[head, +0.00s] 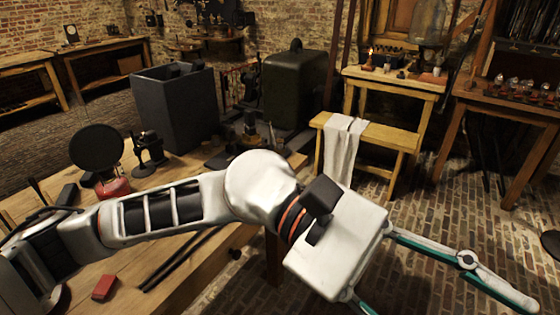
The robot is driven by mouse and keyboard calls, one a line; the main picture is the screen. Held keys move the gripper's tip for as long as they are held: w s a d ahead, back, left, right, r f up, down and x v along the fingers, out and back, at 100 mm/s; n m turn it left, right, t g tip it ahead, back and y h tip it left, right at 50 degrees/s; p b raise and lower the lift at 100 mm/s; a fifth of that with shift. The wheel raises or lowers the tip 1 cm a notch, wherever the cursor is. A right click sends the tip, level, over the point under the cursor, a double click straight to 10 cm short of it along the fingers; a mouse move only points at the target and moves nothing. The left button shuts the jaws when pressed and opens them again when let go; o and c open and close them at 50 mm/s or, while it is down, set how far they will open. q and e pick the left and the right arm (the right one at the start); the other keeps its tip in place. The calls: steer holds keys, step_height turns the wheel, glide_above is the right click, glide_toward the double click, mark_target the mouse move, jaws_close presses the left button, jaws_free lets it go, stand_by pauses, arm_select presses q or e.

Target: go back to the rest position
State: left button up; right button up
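My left arm comes in from the left and reaches across the workbench (215,262). My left gripper (440,298) is past the bench's right side, over the brick floor. One finger stretches to the lower right, and the other runs out of the bottom edge. The fingers are spread wide with nothing visible between them, though the second fingertip is out of the picture. My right gripper does not show.
A black round disc on a red base (97,147), a small black device (148,153) and a red block (104,287) are on the bench near my arm. A dark green tank (297,88) stands behind. A cloth (343,150) hangs over a wooden bench.

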arm_select(q)
steer(key=w+a+r+n+t+h, duration=0.25)
steer(key=w+n+t+h, duration=0.25)
steer(key=w+n+h, duration=0.45)
steer(key=w+a+r+n+t+h, duration=0.1)
steer(key=w+r+n+t+h, duration=0.3)
steer(key=w+n, duration=0.55)
steer(key=w+a+f+n+t+y+p, duration=0.1)
steer(key=w+a+f+n+t+y, duration=0.45)
steer(key=f+n+t, duration=0.65)
steer(key=w+a+f+n+t+y+p, duration=0.1)
steer(key=w+a+f+n+t+y, duration=0.45)
steer(key=n, duration=1.05)
steer(key=s+a+f+n+y, duration=0.1)
steer(key=a+f+n+y, duration=0.4)
steer(key=f, duration=0.6)
steer(key=s+a+f+n+y, duration=0.25)
steer(key=a+f+n, duration=0.45)
steer(key=f, duration=0.4)
steer(key=s+a+f+n+g+y, duration=0.2)
steer(key=s+a+f+n, duration=0.1)
steer(key=s+a+f, duration=0.2)
steer(key=s+a+f+n+g+y, duration=0.2)
steer(key=s+a+f, duration=0.4)
steer(key=s+f, duration=0.3)
step_height(320, 180, down, 4)
steer(key=shift+a+r+n+y+p, duration=0.15)
steer(key=shift+n+y+p, duration=0.15)
steer(key=shift+n, duration=0.5)
